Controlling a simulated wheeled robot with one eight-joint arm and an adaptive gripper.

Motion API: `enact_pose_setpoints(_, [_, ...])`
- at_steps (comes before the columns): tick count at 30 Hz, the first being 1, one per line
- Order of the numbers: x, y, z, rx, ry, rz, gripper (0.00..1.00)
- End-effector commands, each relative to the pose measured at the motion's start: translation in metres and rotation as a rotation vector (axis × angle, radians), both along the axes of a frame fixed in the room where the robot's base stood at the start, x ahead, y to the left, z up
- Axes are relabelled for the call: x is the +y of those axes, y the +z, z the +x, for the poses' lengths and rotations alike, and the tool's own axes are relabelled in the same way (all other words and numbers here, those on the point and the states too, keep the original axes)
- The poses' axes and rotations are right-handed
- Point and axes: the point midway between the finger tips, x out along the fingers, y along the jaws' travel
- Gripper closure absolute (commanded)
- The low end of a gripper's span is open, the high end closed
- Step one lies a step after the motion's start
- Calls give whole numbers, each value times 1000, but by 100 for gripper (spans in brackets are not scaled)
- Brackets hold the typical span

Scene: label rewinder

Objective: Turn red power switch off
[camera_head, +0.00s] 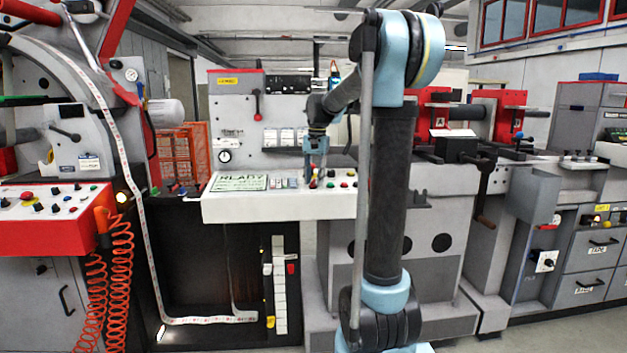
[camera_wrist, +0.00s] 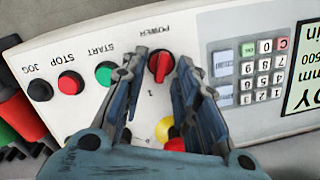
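The red power switch (camera_wrist: 160,65) is a red rotary knob on the white control panel (camera_wrist: 80,115), under upside-down lettering that reads POWER. In the wrist view my gripper (camera_wrist: 162,57) is open, with one finger on each side of the knob. Gaps show between the fingers and the knob, so I see no grip on it. In the head view my gripper (camera_head: 315,168) points down at the panel (camera_head: 280,207), and I cannot pick out the knob there.
Green START (camera_wrist: 104,74), red STOP (camera_wrist: 70,82) and black JOG (camera_wrist: 40,90) buttons sit left of the switch in the wrist view. A keypad (camera_wrist: 262,70) is at right. Yellow (camera_wrist: 165,129) and red (camera_wrist: 174,145) buttons lie between the fingers, nearer the palm.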

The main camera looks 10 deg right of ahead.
Motion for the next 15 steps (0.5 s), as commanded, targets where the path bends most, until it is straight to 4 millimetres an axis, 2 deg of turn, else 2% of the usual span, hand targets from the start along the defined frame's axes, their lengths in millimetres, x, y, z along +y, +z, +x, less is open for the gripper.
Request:
enact_pose_setpoints(6, [0,0,0,0,0,0,74])
enact_pose_setpoints(9, [0,0,0,0,0,0,97])
enact_pose_setpoints(10, [0,0,0,0,0,0,100])
enact_pose_setpoints(15, [0,0,0,0,0,0,100])
